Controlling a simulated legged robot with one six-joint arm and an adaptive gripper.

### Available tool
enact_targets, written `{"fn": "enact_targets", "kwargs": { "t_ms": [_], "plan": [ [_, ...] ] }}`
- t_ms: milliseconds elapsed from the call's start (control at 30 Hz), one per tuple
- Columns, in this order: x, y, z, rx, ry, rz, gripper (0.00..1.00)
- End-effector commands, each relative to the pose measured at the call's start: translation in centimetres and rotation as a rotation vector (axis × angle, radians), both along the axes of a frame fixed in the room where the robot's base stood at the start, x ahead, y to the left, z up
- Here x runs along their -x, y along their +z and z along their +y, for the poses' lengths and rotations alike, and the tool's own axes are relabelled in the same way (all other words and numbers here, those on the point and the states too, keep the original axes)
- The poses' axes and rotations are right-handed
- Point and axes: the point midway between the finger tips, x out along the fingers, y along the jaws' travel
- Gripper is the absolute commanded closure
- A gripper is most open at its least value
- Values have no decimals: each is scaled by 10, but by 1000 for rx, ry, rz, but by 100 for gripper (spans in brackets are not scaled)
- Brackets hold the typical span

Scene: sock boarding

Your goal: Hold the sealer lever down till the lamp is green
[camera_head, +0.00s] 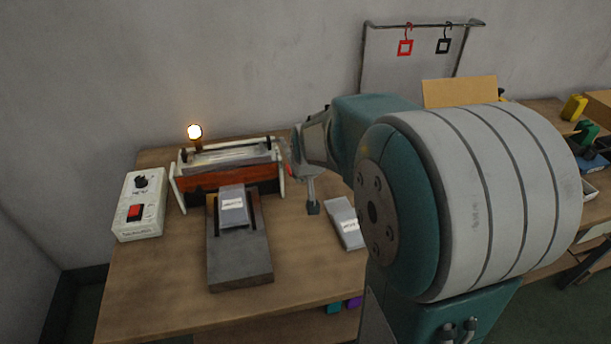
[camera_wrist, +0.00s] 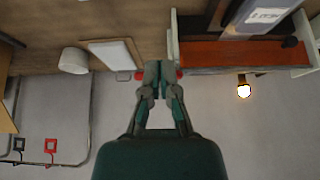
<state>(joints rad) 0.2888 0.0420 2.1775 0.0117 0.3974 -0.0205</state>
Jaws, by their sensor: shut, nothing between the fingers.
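The sealer (camera_head: 228,180) stands at the back of the wooden table, with a red-brown front and pale upright side pieces. Its lamp (camera_head: 195,132) glows warm yellow-white, not green; the lamp also shows in the wrist view (camera_wrist: 243,90). A grey bar runs across the sealer's top; I cannot tell for sure which part is the lever. My gripper (camera_wrist: 160,72) is shut and empty, beside the pale end piece (camera_wrist: 173,38) of the sealer. In the head view it is at the sealer's right end, partly hidden by my wrist; contact cannot be told.
A grey packet with a white label (camera_head: 233,207) lies on a dark stand (camera_head: 240,262) before the sealer. A control box (camera_head: 139,206) with a red switch stands left. Another labelled packet (camera_head: 346,224) lies right. Red and black tags (camera_head: 405,47) hang on a back rail.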

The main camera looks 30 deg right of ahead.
Motion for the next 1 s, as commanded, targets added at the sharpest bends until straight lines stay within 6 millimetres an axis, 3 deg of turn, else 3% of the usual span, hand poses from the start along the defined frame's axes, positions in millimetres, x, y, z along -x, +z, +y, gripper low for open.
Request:
{"fn": "enact_targets", "kwargs": {
  "t_ms": [200,400,1000],
  "plan": [
    [24,27,7,2,0,-6,100],
    [37,40,11,1,0,-5,100],
    [40,42,11,1,0,-4,100]
  ]
}}
